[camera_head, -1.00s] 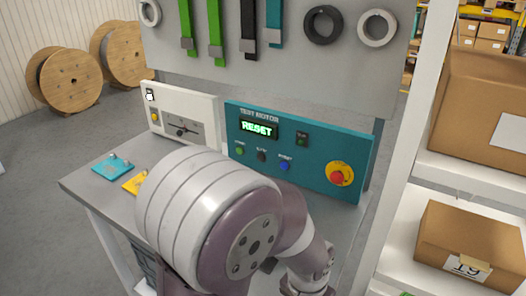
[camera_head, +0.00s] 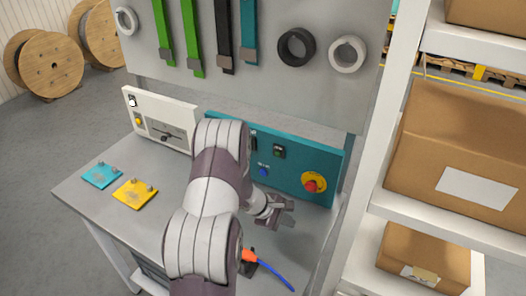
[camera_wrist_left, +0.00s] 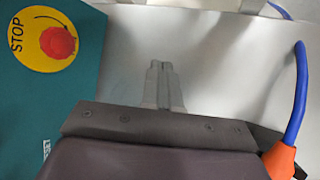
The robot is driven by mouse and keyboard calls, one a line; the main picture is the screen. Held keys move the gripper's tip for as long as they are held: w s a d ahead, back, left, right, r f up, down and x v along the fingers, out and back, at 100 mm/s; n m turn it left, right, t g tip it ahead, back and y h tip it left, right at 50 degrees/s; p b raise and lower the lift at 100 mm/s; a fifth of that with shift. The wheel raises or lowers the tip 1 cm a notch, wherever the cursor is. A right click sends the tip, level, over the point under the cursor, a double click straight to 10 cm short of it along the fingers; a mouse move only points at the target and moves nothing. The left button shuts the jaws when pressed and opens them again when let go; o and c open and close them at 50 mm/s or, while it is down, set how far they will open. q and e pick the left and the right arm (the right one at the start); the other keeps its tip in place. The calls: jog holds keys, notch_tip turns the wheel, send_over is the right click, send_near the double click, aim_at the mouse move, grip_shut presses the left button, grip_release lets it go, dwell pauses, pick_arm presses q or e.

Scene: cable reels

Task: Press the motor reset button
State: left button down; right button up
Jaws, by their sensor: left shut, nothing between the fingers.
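The teal motor panel (camera_head: 285,178) stands at the back of the grey bench, partly covered by my left arm. A blue button (camera_head: 262,172) shows on its front, just right of the arm; its label is too small to read now. The red stop button (camera_head: 310,186) on a yellow disc is further right, and also shows in the left wrist view (camera_wrist_left: 58,42). My left gripper (camera_head: 287,213) is shut and empty, in front of the panel, below and right of the blue button, apart from it. Its closed fingers (camera_wrist_left: 160,65) point past the panel in the wrist view. The panel's display is hidden.
A white meter box (camera_head: 160,118) stands left of the panel. A cyan plate (camera_head: 102,174) and a yellow plate (camera_head: 135,193) lie on the bench. A white shelf with cardboard boxes (camera_head: 455,150) is at right.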

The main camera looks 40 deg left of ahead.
aim_at(263, 173)
pick_arm(q)
jog(key=a+n+t+p, duration=0.1)
jog(key=a+n, duration=0.1)
jog(key=a, duration=0.1)
jog(key=w+a+n+t+y+p, duration=0.1)
jog(key=a+n, duration=0.1)
jog(key=a, duration=0.2)
jog(key=a+n+t+y+p, duration=0.1)
jog(key=a+n, duration=0.1)
jog(key=a, duration=0.1)
jog(key=shift+w+a, duration=0.3)
jog(key=shift+w, duration=0.1)
jog(key=a+n+y, duration=0.1)
jog(key=a, duration=0.1)
jog(key=a+f+n+t+y+p, duration=0.1)
jog(key=a, duration=0.1)
jog(key=s+a+n+y+p, duration=0.1)
jog(key=a+n, duration=0.1)
jog(key=shift+a+f, duration=0.2)
jog(key=shift+a, duration=0.1)
jog(key=shift+a+f+y, duration=0.15)
jog(key=shift+a+y, duration=0.05)
jog(key=shift+y, duration=0.1)
pick_arm(e)
notch_tip(263, 173, up, 7)
jog(key=shift+s, duration=0.15)
pick_arm(q)
jog(key=shift+w, duration=0.15)
pick_arm(e)
jog(key=shift+r, duration=0.1)
